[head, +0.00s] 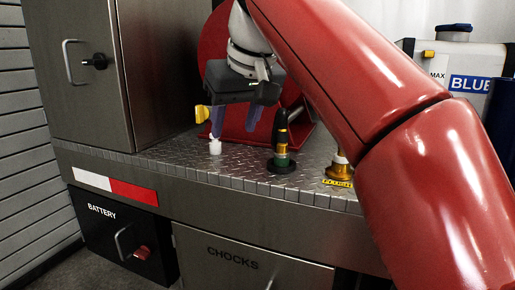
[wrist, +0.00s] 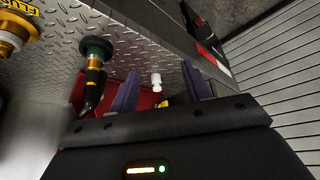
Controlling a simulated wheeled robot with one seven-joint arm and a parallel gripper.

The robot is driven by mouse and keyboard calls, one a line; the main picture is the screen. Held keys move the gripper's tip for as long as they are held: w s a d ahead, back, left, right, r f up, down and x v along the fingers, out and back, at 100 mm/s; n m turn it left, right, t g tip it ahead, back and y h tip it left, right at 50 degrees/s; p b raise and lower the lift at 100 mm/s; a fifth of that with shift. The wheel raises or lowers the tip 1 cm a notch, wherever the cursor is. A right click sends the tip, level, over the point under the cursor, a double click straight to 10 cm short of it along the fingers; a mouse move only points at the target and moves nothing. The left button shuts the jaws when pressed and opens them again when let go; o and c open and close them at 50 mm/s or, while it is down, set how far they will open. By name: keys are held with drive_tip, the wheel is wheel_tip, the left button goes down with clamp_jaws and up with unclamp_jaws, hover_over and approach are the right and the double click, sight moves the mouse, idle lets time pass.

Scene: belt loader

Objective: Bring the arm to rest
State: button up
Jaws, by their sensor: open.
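My gripper (head: 234,126) hangs above the tread-plate deck (head: 180,157), its two purple fingers apart and nothing seen held between them. It also shows in the wrist view (wrist: 160,84), with open space between the fingers. A small white fitting (head: 215,146) is on the deck just below the gripper; in the wrist view the white fitting (wrist: 156,82) appears between the fingers. A yellow part (head: 202,114) shows beside the left finger. My red arm reaches across the right of the head view and hides part of the deck.
A black nozzle (head: 281,140) with a green base stands right of the gripper. A gold fitting (head: 339,169) is further right. A red disc (head: 212,45) stands behind. A steel cabinet (head: 80,70) is at left, a white tank (head: 460,62) at right. The deck's front left is clear.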

drive_tip(key=s+d+f+m+h, duration=0.1)
drive_tip(key=s+d+f, duration=0.4)
drive_tip(key=f, duration=0.5)
drive_tip(key=s+d+f+m+h, duration=0.1)
drive_tip(key=s+d+f+m, duration=0.2)
drive_tip(key=s+d+f, duration=0.3)
drive_tip(key=s+d+f+m, duration=0.2)
drive_tip(key=s+d+f, duration=0.4)
drive_tip(key=f, duration=0.9)
drive_tip(key=shift+d+f+t+h, duration=0.2)
drive_tip(key=shift+d+t+h, duration=0.2)
drive_tip(key=shift+d, duration=0.65)
